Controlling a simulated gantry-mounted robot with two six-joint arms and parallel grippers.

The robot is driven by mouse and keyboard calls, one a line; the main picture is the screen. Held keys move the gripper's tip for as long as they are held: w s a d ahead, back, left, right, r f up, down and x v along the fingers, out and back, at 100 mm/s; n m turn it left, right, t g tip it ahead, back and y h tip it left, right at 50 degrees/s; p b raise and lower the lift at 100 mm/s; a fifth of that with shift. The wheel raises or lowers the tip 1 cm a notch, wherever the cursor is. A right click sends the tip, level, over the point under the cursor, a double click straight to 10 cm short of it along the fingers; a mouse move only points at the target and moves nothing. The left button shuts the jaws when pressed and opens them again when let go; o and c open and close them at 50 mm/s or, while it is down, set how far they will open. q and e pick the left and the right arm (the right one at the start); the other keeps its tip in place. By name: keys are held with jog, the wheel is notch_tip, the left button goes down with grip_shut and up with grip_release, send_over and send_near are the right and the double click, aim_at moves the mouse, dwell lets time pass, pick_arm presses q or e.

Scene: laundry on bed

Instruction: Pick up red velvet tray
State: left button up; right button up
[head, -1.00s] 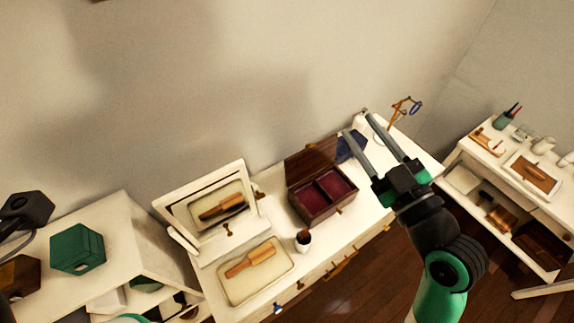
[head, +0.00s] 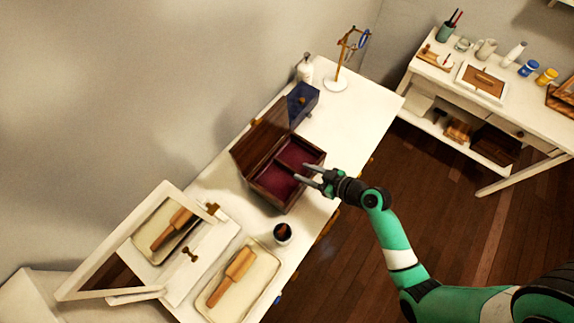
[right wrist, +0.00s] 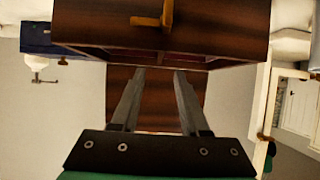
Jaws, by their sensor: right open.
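The red velvet tray (head: 275,184) lies inside an open dark wooden box (head: 284,207) on the white dresser. It shows as two deep-red compartments with a divider between them. The box lid (head: 262,135) stands raised at the back. My right gripper (head: 301,172) is open and empty, with its fingertips over the box's right side near the divider. In the right wrist view, the open fingers (right wrist: 160,73) point at the box, whose wooden face (right wrist: 200,28) carries a brass catch (right wrist: 152,20). I cannot tell whether the fingertips touch the tray. My left gripper is out of view.
A blue box (head: 301,103), a white bottle (head: 305,70) and a brass stand (head: 345,62) are behind the wooden box. A small cup (head: 283,234), a brush on a cream tray (head: 232,297) and a mirror (head: 160,230) are in front.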

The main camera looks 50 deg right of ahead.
aim_at(288, 166)
jog(key=x, duration=0.8)
jog(key=shift+f, duration=0.1)
grip_shut()
dwell(1.3)
